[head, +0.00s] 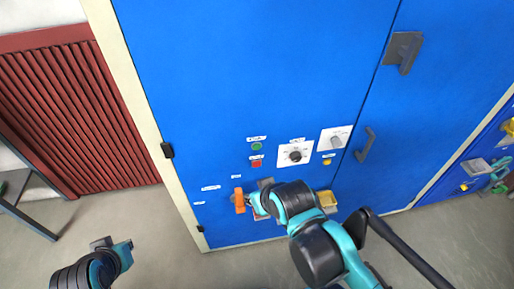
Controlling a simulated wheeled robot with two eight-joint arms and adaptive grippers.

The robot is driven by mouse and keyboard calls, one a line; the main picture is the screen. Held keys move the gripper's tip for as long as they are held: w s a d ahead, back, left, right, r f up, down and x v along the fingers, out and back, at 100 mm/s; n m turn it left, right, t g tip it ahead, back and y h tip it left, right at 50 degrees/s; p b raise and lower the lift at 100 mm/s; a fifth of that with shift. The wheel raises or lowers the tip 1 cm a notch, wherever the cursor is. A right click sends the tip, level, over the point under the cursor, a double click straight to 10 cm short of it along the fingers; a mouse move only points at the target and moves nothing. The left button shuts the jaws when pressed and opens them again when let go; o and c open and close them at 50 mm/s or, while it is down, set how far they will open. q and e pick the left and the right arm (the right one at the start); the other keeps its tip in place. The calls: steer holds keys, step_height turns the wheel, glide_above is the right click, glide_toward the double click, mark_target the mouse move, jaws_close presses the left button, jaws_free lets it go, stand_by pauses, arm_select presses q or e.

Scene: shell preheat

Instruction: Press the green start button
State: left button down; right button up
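The green start button (257,145) is a small round button on the front of the blue cabinet (240,70), under a small white label. It is uncovered. My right arm comes in from the lower right, and its gripper (258,198) is in front of the cabinet, below the green button and apart from it in the picture. It is beside an orange handle-like part (239,201); whether they touch is unclear, and my arm hides part of the gripper. My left gripper (112,246) is low at the left, away from the cabinet; its fingers are too small to read.
A red button (256,163) is just below the green one. A black knob (295,155), a grey switch (337,140) and a yellow button (327,161) are to the right. A door handle (366,145) juts out further right. Open floor (160,225) lies at the left.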

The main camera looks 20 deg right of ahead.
jaws_close()
stand_by(1.0)
